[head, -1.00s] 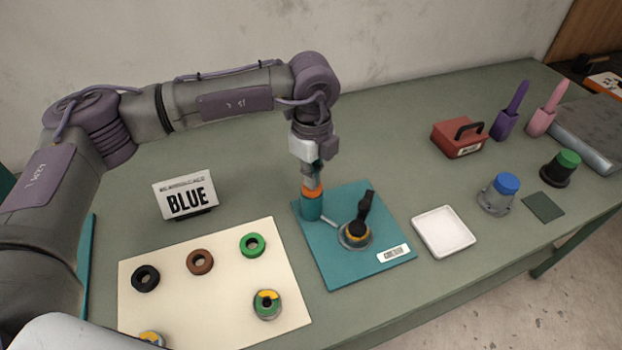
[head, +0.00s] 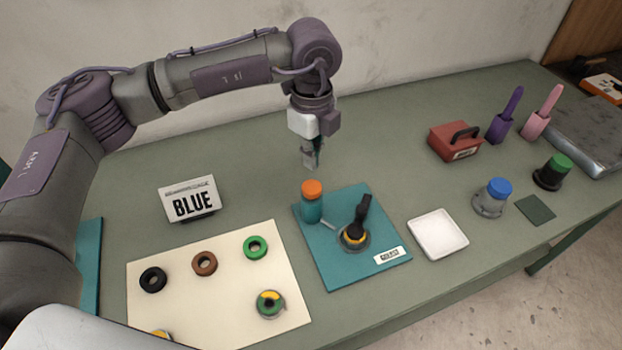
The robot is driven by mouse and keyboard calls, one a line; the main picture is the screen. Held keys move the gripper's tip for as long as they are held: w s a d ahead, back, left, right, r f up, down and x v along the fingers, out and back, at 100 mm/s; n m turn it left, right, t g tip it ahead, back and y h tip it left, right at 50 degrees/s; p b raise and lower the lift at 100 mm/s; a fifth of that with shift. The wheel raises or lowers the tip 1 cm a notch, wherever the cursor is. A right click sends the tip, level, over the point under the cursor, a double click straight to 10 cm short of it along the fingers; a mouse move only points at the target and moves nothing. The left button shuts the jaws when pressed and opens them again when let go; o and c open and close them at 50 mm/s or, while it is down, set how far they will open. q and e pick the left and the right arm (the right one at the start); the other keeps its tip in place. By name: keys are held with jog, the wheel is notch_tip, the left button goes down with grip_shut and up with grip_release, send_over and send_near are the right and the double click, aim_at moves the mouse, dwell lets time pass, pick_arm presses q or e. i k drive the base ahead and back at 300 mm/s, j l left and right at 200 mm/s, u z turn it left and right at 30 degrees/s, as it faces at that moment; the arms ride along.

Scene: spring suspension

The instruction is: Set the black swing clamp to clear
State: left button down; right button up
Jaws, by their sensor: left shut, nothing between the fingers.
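The black swing clamp (head: 362,218) stands on a teal base plate (head: 345,272) in the head view. Its black arm rises up and slightly right from a round grey seat with a yellow ring. A teal post with an orange cap (head: 312,200) stands at the plate's back left, and a thin light rod runs from it toward the clamp. A small white label (head: 389,255) lies at the plate's front right, its print too small to read. My left gripper (head: 311,164) is shut and empty, behind and above the orange cap, apart from it. My right gripper is not in view.
A cream mat (head: 215,285) with several rings lies at front left, before a BLUE sign (head: 190,200). A white tray (head: 437,235) is right of the plate. A red box (head: 455,142) and blue-topped (head: 492,198) and green-topped (head: 552,172) pieces stand further right.

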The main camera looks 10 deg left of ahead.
aim_at(355, 231)
jog(key=k, duration=1.5)
